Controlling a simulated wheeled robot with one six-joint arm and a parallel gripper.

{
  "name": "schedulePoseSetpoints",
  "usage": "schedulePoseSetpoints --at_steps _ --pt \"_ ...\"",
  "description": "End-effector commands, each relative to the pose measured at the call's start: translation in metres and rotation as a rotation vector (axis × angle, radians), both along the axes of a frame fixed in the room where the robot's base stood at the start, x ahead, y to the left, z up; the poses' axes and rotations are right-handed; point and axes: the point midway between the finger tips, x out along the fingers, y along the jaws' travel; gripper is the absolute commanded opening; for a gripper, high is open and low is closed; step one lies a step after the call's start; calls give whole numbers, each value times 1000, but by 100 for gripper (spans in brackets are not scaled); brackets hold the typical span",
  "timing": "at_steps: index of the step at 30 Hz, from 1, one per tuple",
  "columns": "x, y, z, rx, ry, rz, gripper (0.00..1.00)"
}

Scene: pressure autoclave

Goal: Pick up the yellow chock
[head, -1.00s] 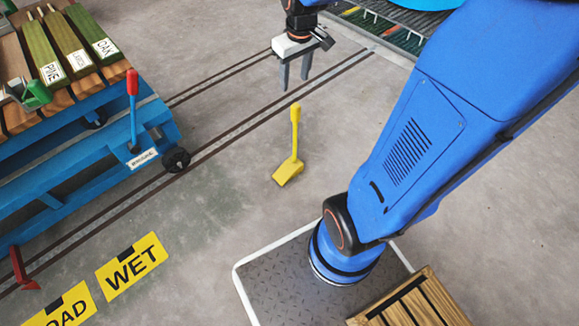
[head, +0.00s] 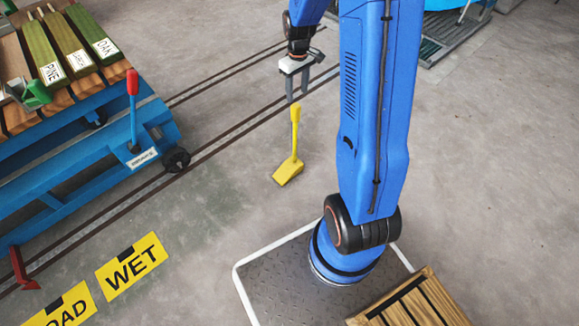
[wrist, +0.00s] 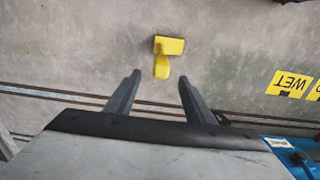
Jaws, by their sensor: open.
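The yellow chock (head: 289,171) stands on the concrete floor in the head view, its wedge down and its handle pointing up. In the wrist view the chock (wrist: 167,52) lies ahead of the fingertips, near the middle, with its handle foreshortened. My gripper (head: 297,97) is open and empty in the head view, its fingers pointing down close to the top of the handle. In the wrist view the two fingers of my gripper (wrist: 158,78) are apart, with nothing between them. I cannot tell the exact gap between fingertips and handle.
A blue cart (head: 90,150) with labelled wood pieces and a red-tipped lever (head: 132,95) stands at left. Rails (head: 225,140) run across the floor behind the chock. A red chock (head: 22,270) sits by the cart. Yellow floor signs (head: 131,266) lie at lower left.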

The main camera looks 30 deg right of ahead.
Motion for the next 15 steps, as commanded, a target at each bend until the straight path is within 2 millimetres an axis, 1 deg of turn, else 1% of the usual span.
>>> schedulePoseSetpoints --at_steps 6,15 --pt "-1 1 -37 1 3 0 48" --pt "-1 1 -87 1 3 0 48"
